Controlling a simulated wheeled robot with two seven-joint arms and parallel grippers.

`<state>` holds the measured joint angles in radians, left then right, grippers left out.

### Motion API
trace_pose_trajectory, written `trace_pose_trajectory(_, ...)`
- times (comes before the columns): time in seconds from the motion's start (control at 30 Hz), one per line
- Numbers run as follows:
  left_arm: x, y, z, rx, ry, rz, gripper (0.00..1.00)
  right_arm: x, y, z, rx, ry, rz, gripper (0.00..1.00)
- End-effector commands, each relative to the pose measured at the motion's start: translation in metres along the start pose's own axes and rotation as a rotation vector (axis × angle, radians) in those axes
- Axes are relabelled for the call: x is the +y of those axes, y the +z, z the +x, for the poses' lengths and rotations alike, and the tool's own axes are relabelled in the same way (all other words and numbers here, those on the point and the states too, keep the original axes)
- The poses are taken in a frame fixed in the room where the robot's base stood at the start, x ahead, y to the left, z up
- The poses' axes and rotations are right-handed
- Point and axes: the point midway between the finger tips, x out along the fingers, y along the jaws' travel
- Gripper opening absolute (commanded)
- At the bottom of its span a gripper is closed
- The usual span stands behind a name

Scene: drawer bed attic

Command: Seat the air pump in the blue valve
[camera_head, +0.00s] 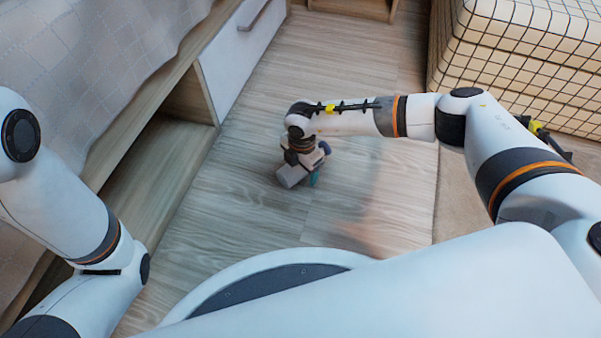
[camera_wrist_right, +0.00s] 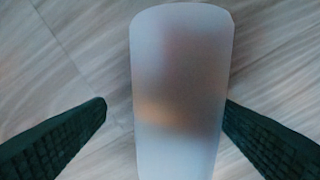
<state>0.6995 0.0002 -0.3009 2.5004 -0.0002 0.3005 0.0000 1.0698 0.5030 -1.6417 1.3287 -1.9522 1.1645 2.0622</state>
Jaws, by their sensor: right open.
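My right gripper (camera_head: 305,172) points down at the wood floor in the head view. In the right wrist view its two dark green fingers (camera_wrist_right: 165,104) are open. A pale, whitish, round-ended body (camera_wrist_right: 181,50) stands between them, probably the air pump, with a visible gap to the left finger; whether the right finger touches it I cannot tell. In the head view a light grey block (camera_head: 291,176) shows beside the right gripper; whether it is the same thing is unclear. I cannot make out the blue valve. My left arm shows at the left, its gripper out of view.
A bed with a quilted cover (camera_head: 75,60) and a white drawer front (camera_head: 240,60) is at the left. A checked cushioned seat (camera_head: 530,55) stands at the back right. The wood floor (camera_head: 375,195) around the right gripper is largely clear.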

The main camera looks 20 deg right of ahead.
Motion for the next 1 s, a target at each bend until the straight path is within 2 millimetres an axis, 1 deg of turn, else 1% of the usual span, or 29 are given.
trace_pose_trajectory(0.07, 0.0, 0.0, 0.001, 0.0, 0.0, 0.0, 0.73, 0.0, 0.0, -0.001, 0.0, 0.0, 0.0, 0.75)
trace_pose_trajectory(0.1, 0.0, 0.0, 0.001, 0.0, 0.0, 0.0, 0.73, 0.0, 0.0, -0.001, 0.0, 0.0, 0.0, 0.69)
trace_pose_trajectory(0.37, 0.0, -0.001, 0.001, 0.0, 0.0, 0.0, 0.73, 0.0, 0.0, -0.001, 0.0, 0.001, 0.0, 0.26)
trace_pose_trajectory(0.6, 0.001, -0.001, 0.002, 0.001, 0.0, 0.001, 0.73, 0.0, 0.0, -0.002, 0.0, 0.001, 0.0, 0.25)
trace_pose_trajectory(0.73, 0.002, -0.003, 0.008, 0.001, 0.0, 0.001, 0.73, 0.0, 0.0, -0.009, -0.001, 0.0, 0.0, 0.25)
trace_pose_trajectory(0.87, 0.005, -0.008, 0.021, 0.001, 0.0, 0.001, 0.73, 0.0, 0.001, -0.025, -0.001, 0.001, 0.0, 0.25)
trace_pose_trajectory(1.0, 0.009, -0.015, 0.042, 0.001, 0.0, 0.001, 0.73, -0.001, 0.001, -0.051, -0.002, 0.0, 0.0, 0.25)
